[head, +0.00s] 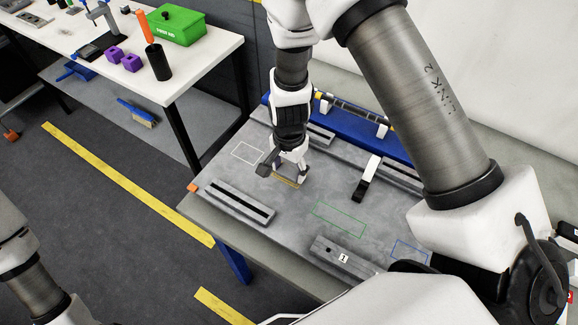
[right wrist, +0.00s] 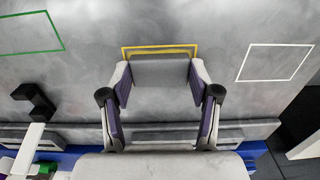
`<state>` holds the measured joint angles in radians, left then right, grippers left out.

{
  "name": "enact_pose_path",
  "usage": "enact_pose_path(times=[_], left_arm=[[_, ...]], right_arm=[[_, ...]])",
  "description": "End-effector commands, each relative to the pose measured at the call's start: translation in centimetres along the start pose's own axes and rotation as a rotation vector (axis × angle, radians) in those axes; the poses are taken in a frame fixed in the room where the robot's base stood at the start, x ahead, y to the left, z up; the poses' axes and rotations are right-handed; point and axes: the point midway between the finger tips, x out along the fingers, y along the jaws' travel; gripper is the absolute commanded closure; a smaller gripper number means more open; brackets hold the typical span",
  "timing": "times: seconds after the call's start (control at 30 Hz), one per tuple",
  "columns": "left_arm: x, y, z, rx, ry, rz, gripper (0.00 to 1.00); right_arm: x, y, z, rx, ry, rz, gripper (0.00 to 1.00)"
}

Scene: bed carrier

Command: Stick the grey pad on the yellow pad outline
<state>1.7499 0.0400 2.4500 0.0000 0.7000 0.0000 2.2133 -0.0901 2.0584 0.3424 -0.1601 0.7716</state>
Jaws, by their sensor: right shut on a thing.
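My right gripper (head: 289,173) points down over the grey worktop (head: 235,176). In the right wrist view its fingers (right wrist: 160,88) are shut on the sides of the grey pad (right wrist: 160,70). The yellow pad outline (right wrist: 160,47) shows around the pad's far edge and upper corners; its nearer part is hidden by the pad and fingers. In the head view a bit of the yellow outline (head: 287,183) shows beside the fingertips. I cannot tell whether the pad touches the surface. My left gripper is out of view; only its arm shows at lower left.
A white outline (head: 248,152), a green outline (head: 340,219) and a blue outline (head: 410,252) are empty. Slotted grey rails (head: 239,203) and a black-and-white clamp (head: 367,180) stand up from the worktop. A blue beam (head: 345,128) runs along the back.

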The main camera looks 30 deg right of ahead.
Motion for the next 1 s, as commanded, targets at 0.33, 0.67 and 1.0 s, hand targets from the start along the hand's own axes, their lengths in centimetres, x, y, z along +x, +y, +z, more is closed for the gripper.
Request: enact_pose_path(times=[0.33,0.67,1.0], left_arm=[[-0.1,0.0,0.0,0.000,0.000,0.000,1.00],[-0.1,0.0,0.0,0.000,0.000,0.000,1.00],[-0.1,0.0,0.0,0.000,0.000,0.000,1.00]], right_arm=[[0.2,0.0,0.0,0.001,-0.001,0.001,0.52],[0.2,0.0,0.0,0.000,-0.001,0.001,0.09],[-1.6,-0.1,-0.1,0.001,0.001,-0.003,0.09]])
